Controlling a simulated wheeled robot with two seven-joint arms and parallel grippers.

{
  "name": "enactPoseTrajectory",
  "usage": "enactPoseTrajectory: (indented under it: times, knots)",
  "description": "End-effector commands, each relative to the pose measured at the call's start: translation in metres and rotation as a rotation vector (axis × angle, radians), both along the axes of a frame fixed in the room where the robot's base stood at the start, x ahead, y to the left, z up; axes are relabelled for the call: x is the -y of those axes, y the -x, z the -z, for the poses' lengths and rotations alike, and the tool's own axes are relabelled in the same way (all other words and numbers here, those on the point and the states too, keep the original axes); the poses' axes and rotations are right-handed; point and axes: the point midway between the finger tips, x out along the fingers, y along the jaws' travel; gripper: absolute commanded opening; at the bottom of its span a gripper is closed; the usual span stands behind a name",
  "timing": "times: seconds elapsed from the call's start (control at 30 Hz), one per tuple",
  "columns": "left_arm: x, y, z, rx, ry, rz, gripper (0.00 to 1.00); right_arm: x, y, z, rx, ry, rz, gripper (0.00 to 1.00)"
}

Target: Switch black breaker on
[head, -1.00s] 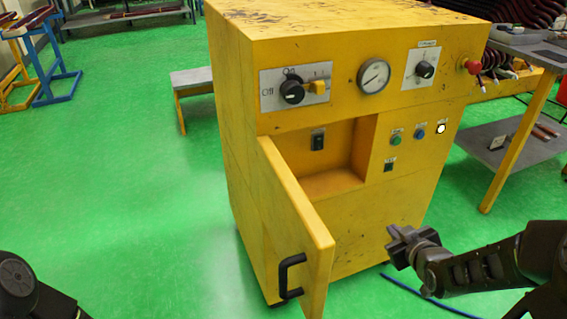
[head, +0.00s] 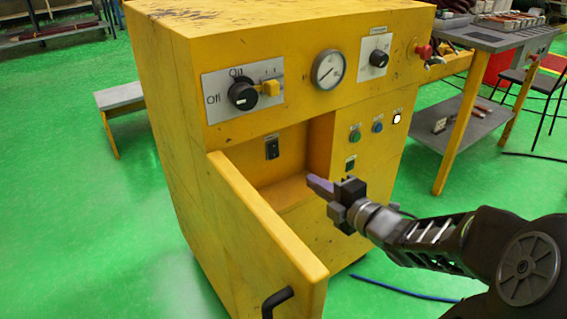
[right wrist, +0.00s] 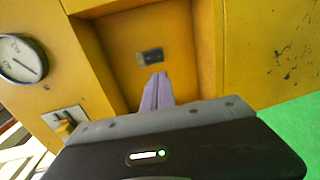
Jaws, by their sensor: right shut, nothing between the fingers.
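The black breaker (head: 272,149) is a small dark switch on the back wall of the open recess in the yellow cabinet (head: 200,120). It also shows in the right wrist view (right wrist: 150,57), just beyond the fingertips. My right gripper (head: 320,187) is shut and empty, in front of the recess, lower and to the right of the breaker in the head view. Its purple fingers (right wrist: 156,90) point toward the breaker and look apart from it. The breaker's lever position is too small to tell. My left gripper is out of view.
The cabinet door (head: 262,240) hangs open at the left of the recess, with a black handle (head: 277,300). A black rotary knob (head: 242,96), a gauge (head: 328,69) and an emergency button (head: 423,51) sit above. A grey table (head: 490,37) stands at right.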

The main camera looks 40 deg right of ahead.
Motion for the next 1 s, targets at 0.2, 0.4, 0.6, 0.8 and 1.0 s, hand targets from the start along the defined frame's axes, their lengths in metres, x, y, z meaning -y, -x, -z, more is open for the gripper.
enactPoseTrajectory:
  times: [0.2,0.4,0.6,0.8,1.0]
  knots:
    - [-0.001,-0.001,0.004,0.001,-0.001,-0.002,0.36,0.0,-0.011,0.003,-0.001,0.0,-0.001,0.0]
    - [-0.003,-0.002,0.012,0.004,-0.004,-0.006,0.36,0.0,-0.039,0.009,-0.001,-0.001,-0.003,0.0]
    - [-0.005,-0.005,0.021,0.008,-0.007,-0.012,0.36,0.001,-0.08,0.015,-0.001,-0.003,-0.003,0.0]
    - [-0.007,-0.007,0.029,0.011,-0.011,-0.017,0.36,0.002,-0.116,0.019,-0.001,-0.002,-0.001,0.0]
    - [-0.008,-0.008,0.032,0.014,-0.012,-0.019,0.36,0.003,-0.135,0.02,-0.001,-0.002,0.001,0.0]
